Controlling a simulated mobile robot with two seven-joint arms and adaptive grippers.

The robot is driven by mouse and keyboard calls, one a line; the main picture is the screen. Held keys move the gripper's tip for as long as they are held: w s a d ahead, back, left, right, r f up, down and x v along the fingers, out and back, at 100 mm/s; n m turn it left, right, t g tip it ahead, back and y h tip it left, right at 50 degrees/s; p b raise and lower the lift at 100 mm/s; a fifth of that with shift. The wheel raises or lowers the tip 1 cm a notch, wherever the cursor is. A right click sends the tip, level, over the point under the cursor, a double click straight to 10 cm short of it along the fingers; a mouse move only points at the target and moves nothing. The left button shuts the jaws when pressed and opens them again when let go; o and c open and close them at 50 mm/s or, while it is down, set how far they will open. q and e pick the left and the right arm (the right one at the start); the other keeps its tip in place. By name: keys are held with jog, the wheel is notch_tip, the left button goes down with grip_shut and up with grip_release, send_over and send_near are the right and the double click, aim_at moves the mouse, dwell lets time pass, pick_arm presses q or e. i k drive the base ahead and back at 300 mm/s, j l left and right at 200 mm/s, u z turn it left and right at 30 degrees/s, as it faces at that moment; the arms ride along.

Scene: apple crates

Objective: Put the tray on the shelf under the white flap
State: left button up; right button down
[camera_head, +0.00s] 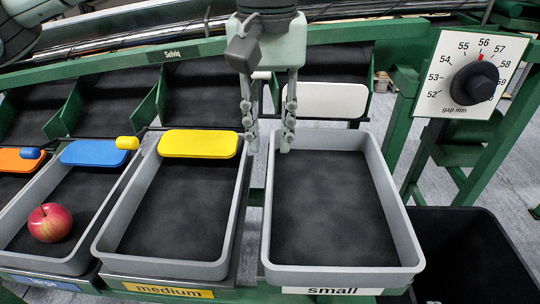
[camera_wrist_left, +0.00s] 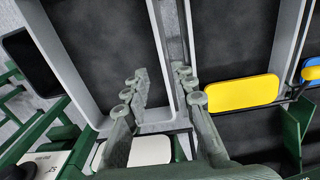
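The grey tray (camera_head: 405,228) with a black floor stands above the "small" label, in front of the white flap (camera_head: 322,100). It looks empty. In the left wrist view the tray (camera_wrist_left: 60,60) fills the upper left and the white flap (camera_wrist_left: 148,151) shows at the bottom. My left gripper (camera_head: 270,146) points down at the tray's back left corner, its fingers apart. One finger is over the tray's inside, the other over the gap towards the medium tray. The tray wall shows between them in the left wrist view (camera_wrist_left: 160,82); contact cannot be told. My right gripper is not in view.
The medium tray (camera_head: 104,232) is close at left, before a yellow flap (camera_head: 199,143). Further left, another tray (camera_head: 72,264) holds a red apple (camera_head: 50,222) near a blue flap (camera_head: 93,153). A gap dial (camera_head: 474,83) and a black bin (camera_head: 462,225) are at right.

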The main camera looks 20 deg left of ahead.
aim_at(335, 215)
jog(key=k, duration=1.5)
